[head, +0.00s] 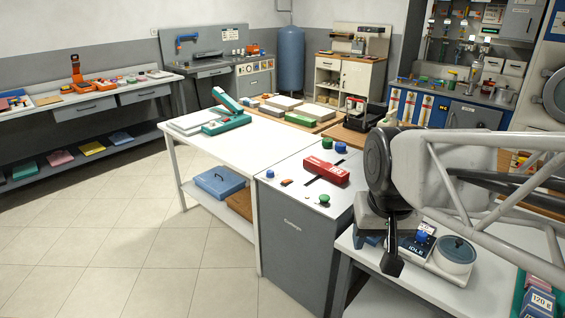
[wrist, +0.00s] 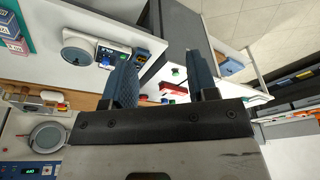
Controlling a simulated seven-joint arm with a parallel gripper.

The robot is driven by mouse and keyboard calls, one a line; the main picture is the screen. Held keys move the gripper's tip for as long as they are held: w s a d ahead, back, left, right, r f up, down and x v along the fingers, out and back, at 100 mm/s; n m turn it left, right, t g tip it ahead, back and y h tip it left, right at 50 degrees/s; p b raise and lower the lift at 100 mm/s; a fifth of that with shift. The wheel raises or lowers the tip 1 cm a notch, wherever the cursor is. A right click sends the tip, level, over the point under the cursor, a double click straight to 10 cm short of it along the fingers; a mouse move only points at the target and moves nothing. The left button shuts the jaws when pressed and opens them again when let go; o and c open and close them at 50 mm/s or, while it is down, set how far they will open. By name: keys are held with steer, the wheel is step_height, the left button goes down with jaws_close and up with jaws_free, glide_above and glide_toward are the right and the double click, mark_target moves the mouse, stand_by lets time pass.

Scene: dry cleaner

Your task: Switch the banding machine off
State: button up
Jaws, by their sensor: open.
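A grey cabinet (head: 295,232) with a white top stands in the middle of the head view. Its top carries a red block (head: 320,171) beside dark slots, with green, blue and orange knobs around it. To its right, a small device with a display reading IDLE (head: 416,250) has a blue knob (head: 422,237) and a round lidded pot (head: 454,254). I cannot tell which of these is the banding machine. My gripper (head: 391,262) hangs in front of the IDLE device, partly hiding it. In the wrist view my gripper (wrist: 164,72) is open and empty.
A white table (head: 245,145) with a green-and-white device (head: 225,115) adjoins the cabinet at the left. Small boxes (head: 540,300) lie at the lower right. The tiled floor at the left is clear.

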steer(key=w+a+r+m, duration=0.1)
steer(key=w+r, duration=0.1)
steer(key=w, duration=0.9)
steer(key=w+r+m, duration=0.1)
steer(key=w+r, duration=0.1)
steer(key=w, duration=0.8)
steer(key=m+g, duration=0.2)
steer(key=m, duration=0.4)
glide_above(287, 181)
steer(key=w+d, duration=0.2)
step_height(287, 181, down, 30)
steer(key=shift+w+a+f, duration=0.15)
steer(key=shift+a, duration=0.1)
steer(key=shift+f, duration=3.85)
steer(key=shift+c, duration=0.3)
